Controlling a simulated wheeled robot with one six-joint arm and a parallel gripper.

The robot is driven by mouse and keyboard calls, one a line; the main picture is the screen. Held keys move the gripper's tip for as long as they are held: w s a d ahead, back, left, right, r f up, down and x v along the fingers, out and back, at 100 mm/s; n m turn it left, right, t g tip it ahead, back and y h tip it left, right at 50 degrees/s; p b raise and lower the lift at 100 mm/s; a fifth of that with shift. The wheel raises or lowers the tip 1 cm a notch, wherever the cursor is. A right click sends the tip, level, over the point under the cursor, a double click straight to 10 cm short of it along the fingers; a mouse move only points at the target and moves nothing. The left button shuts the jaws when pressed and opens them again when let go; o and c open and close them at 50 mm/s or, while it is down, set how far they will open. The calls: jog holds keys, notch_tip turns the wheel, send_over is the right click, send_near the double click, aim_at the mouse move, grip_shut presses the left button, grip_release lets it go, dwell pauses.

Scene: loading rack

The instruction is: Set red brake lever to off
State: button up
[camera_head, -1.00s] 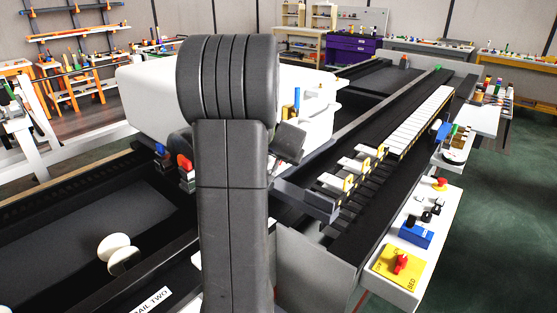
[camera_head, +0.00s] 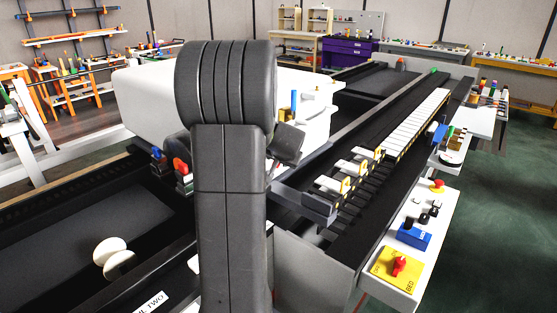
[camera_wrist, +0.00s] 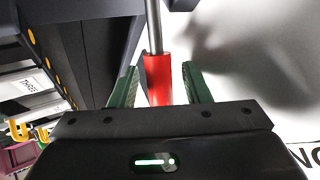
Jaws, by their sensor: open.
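In the wrist view a red lever handle (camera_wrist: 158,80) on a grey metal rod (camera_wrist: 153,25) stands between the two green fingers of my gripper (camera_wrist: 159,84). The gripper is open, with a finger on each side of the red handle. A gap shows at the right finger; whether the left one touches cannot be told. In the head view my arm hides the gripper. A small red-topped piece (camera_head: 181,165) shows just left of my arm; I cannot tell if it is the same lever.
A white machine body (camera_head: 150,100) stands behind my arm. On the right, a control shelf carries a yellow panel with a red knob (camera_head: 399,265) and a blue box (camera_head: 413,236). Dark rails run to the back right. Green floor is clear at the far right.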

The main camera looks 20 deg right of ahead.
jog(key=shift+s+r, duration=0.1)
jog(key=b+v, duration=0.1)
jog(key=v, duration=1.2)
jog(key=shift+s+r+b, duration=0.2)
jog(key=shift+r+b, duration=0.05)
jog(key=shift+b, duration=0.15)
jog(key=shift+a, duration=0.1)
jog(key=p+x, duration=0.1)
jog(key=x, duration=1.3)
jog(key=shift+p, duration=0.4)
jog(key=shift+s+r, duration=0.1)
jog(key=shift+s, duration=0.05)
